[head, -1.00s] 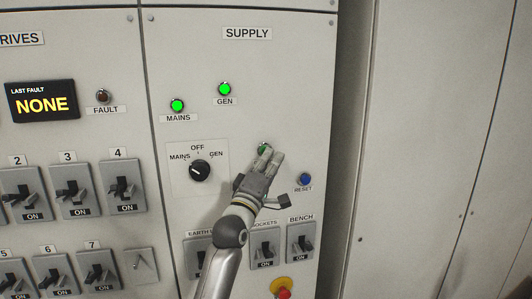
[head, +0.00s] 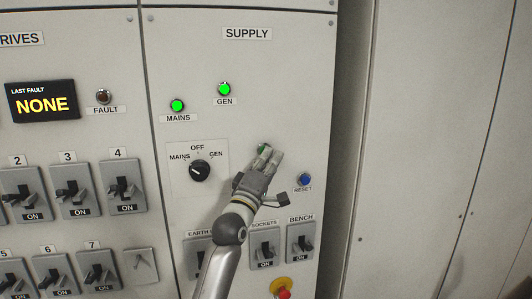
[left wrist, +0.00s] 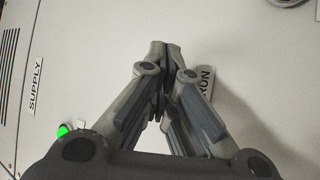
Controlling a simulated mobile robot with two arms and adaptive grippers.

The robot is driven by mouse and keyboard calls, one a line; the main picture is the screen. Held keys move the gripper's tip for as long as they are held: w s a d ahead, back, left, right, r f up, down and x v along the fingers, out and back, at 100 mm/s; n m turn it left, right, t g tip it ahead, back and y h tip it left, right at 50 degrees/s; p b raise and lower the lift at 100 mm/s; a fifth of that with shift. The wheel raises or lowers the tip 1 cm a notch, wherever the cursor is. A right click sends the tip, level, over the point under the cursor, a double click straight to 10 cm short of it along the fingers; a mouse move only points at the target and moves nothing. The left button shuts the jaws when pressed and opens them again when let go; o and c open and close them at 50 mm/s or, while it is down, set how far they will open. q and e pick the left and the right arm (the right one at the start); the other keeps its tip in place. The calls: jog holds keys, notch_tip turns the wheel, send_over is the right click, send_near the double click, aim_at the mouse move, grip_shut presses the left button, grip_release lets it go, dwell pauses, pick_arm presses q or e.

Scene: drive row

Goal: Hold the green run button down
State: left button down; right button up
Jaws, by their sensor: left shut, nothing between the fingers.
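The green run button (head: 262,148) is on the SUPPLY panel in the head view, partly covered by my left gripper (head: 267,154). The gripper's fingers are shut and empty, with the tips at the button. I cannot tell whether they touch it or how far it is pressed. In the left wrist view the closed fingertips (left wrist: 164,45) are against or just in front of the panel, and the button is hidden behind them. A partly covered RUN label (left wrist: 206,82) shows beside the fingers. My right gripper is not in view.
MAINS (head: 177,105) and GEN (head: 224,89) lamps glow green above. A black selector (head: 200,171) is left of the gripper and a blue RESET button (head: 305,180) right. Switches, including BENCH (head: 300,245), and a red button (head: 284,294) lie below.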

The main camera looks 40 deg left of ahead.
pick_arm(q)
jog(key=shift+s+d, duration=0.1)
jog(key=shift+s+d+p, duration=0.4)
jog(key=shift+s+d, duration=0.15)
jog(key=s+d+p, duration=0.2)
jog(key=s+d, duration=0.1)
jog(key=shift+s+d, duration=0.1)
jog(key=shift+d, duration=0.3)
dwell(0.3)
dwell(0.3)
